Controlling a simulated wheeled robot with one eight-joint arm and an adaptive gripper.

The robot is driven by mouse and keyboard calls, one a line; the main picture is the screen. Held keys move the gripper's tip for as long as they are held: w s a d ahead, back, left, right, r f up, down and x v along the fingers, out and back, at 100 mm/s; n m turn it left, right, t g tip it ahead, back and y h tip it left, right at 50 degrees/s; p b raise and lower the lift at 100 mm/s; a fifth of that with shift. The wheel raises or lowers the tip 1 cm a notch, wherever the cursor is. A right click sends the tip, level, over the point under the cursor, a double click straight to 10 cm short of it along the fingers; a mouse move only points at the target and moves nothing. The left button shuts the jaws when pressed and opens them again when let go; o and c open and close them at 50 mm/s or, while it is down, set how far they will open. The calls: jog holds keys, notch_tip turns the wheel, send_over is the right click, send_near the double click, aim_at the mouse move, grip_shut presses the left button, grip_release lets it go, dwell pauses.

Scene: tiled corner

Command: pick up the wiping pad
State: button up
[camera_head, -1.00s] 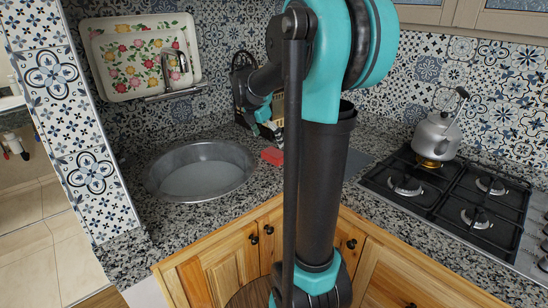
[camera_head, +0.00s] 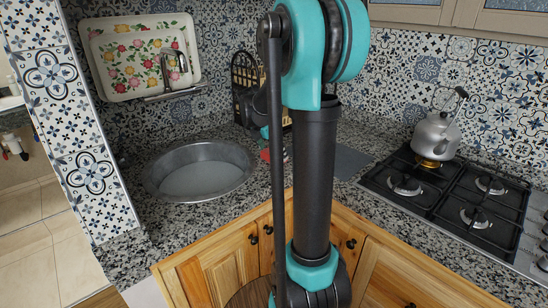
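A small red item (camera_head: 265,155), which looks like the wiping pad, is on the granite counter just right of the sink basin. Only a sliver of it shows beside my dark arm rod. My gripper (camera_head: 266,143) is down at the red item, mostly hidden behind my own arm. I cannot tell whether its fingers are open or shut, or whether they touch the item.
A round metal sink basin (camera_head: 201,171) lies to the left. A dark rack (camera_head: 244,78) stands behind the gripper. A grey mat (camera_head: 350,162) lies to the right. A kettle (camera_head: 436,137) stands on the gas stove (camera_head: 447,192) at right.

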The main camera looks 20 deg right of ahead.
aim_at(273, 153)
jog(key=c, duration=0.7)
jog(key=shift+r, duration=0.1)
notch_tip(273, 153, up, 20)
dwell(0.4)
jog(key=shift+o, duration=1.3)
jog(key=c, duration=0.3)
